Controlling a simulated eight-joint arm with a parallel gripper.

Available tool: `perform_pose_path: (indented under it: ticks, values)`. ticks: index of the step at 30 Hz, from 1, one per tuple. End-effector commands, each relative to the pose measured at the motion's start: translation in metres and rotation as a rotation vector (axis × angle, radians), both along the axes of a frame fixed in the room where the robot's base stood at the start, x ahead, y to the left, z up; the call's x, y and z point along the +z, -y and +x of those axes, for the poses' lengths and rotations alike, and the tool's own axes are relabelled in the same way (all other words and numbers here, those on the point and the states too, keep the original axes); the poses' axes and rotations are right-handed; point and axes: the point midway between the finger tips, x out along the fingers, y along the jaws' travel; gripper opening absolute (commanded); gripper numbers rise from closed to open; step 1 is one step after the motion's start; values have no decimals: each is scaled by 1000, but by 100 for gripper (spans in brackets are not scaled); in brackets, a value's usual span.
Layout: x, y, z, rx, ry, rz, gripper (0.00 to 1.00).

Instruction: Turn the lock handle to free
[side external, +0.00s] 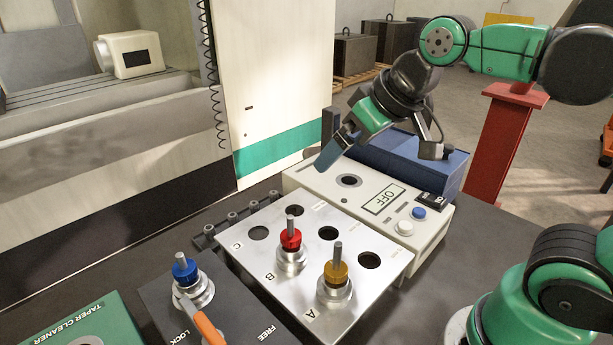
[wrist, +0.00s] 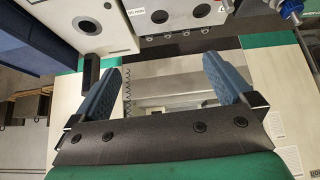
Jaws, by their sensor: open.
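The lock handle (side external: 207,325) is an orange-gripped lever at the lower edge of the side external view. It runs from the base of the blue-ringed holder (side external: 186,270) toward the front, between the words LOCK and FREE on the dark block (side external: 240,310). Its front end is cut off by the picture edge. My gripper (side external: 335,145) is open and empty, high above the back of the white box and well away from the handle. In the wrist view my gripper (wrist: 162,72) shows two spread blue fingers with nothing between them. I cannot see the handle there.
A silver plate (side external: 262,272) holds red-ringed (side external: 291,238) and gold-ringed (side external: 336,272) holders beside several open holes. The white box (side external: 440,232) with an OFF display and a blue bin (side external: 405,160) stand behind. A green TAPER CLEANER block (side external: 100,318) is at lower left.

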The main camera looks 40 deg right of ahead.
Motion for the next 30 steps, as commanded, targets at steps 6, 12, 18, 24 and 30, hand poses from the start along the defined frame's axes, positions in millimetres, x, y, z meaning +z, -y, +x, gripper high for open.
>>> perform_pose_path:
  ticks: [6,12,18,24,30]
  values:
    - [2,-69,10,484,-106,-74,100]
    - [2,-144,4,1012,-167,-134,100]
    - [-7,-216,-20,1557,-172,-162,100]
    - [-45,-210,-18,1526,-171,-163,100]
    - [-60,-212,-18,1523,-171,-163,100]
